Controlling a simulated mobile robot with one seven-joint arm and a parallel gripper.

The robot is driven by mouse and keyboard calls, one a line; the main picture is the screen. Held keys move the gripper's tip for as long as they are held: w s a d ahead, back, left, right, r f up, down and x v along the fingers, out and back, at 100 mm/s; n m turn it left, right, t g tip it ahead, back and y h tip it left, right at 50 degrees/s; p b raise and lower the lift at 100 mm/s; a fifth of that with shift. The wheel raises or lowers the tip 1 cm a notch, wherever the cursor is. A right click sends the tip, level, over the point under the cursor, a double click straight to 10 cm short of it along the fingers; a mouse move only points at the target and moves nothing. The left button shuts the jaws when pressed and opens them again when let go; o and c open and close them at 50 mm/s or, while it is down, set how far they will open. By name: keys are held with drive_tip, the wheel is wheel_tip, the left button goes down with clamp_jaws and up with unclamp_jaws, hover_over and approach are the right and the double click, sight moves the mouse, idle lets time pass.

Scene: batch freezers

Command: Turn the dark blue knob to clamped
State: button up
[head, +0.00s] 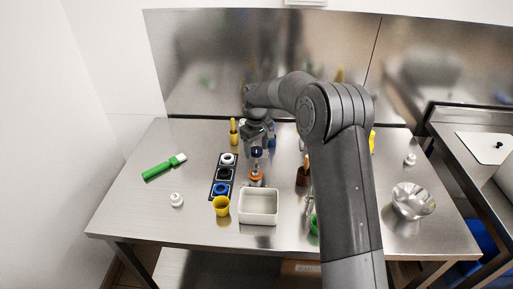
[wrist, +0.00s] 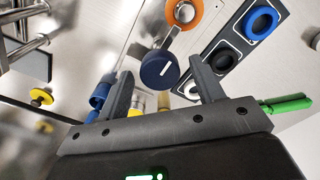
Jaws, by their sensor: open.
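The dark blue knob (wrist: 160,69) has a white pointer line and shows between and just beyond my fingertips in the wrist view. In the head view the knob (head: 257,152) stands above an orange ring (head: 255,175), near the middle of the steel table. My gripper (wrist: 159,78) is open, with one finger on each side of the knob in the picture. I cannot tell whether either finger touches it. No clamped label is readable.
A black panel (head: 213,189) with white, black and blue rings lies left of the knob. A white bin (head: 258,219) and yellow cup (head: 221,206) stand in front. A green-handled tool (head: 160,170) lies left, and a metal bowl (head: 412,200) stands right.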

wheel_tip(320, 180, up, 11)
drive_tip(key=shift+f, duration=0.2)
idle(0.3)
drive_tip(key=s+d+r+m+t, duration=0.2)
drive_tip(key=s+d+r, duration=0.45)
drive_tip(key=s, duration=0.35)
drive_tip(key=s+d+r+m+t, duration=0.1)
drive_tip(key=s+d+r+m, duration=0.1)
drive_tip(key=s+d+r, duration=0.6)
drive_tip(key=s+d+f+m+t, duration=0.1)
drive_tip(key=s+d+f+m, duration=0.1)
drive_tip(key=s, duration=0.9)
drive_tip(key=s+d+f+m+t, duration=0.1)
drive_tip(key=s+d+f+m, duration=0.2)
drive_tip(key=s, duration=0.8)
drive_tip(key=shift+d+f+t, duration=0.25)
drive_tip(key=shift+d+t, duration=0.05)
drive_tip(key=shift+d, duration=0.2)
